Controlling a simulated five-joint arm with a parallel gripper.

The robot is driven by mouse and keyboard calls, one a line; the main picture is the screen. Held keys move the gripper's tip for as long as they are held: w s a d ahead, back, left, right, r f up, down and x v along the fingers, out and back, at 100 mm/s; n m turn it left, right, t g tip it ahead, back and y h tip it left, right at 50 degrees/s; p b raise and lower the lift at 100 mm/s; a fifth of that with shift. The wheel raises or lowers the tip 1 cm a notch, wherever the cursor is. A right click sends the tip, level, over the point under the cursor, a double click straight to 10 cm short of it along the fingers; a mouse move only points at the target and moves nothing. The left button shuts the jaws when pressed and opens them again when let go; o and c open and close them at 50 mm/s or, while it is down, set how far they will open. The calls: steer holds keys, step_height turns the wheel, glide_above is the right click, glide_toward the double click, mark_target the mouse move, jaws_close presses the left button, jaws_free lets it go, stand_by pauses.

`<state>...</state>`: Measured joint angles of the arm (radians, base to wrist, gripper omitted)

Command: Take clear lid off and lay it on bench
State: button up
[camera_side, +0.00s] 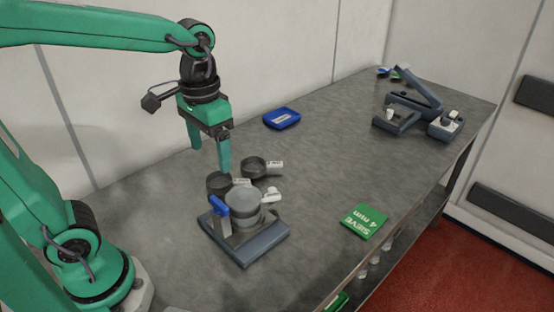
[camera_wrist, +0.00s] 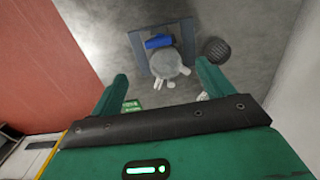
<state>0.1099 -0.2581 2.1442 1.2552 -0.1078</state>
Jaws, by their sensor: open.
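A round grey pot with a pale, see-through-looking lid (camera_side: 243,194) stands on a blue-grey base (camera_side: 249,247) in the side view. In the wrist view the lid (camera_wrist: 166,62) shows as a grey disc between my fingers, farther off. A blue clamp or lever (camera_side: 218,206) rises at the pot's left; it also shows in the wrist view (camera_wrist: 158,41). A white tab (camera_side: 272,194) sticks out on the pot's right. My gripper (camera_side: 211,160) is open and empty, pointing down, above and behind the pot, apart from it.
A blue tray (camera_side: 281,118) lies farther back. A green "SIEVE 4 mm" card (camera_side: 364,221) lies near the front edge. A grey device (camera_side: 415,108) stands far right.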

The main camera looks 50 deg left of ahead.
steer(key=shift+w+f, duration=0.25)
steer(key=shift+w, duration=0.1)
steer(key=c, duration=0.6)
glide_above(241, 192)
step_height(241, 192, down, 6)
steer(key=shift+r, duration=0.1)
steer(key=shift+c, duration=0.2)
steer(key=shift+f, duration=3.9)
jaws_close()
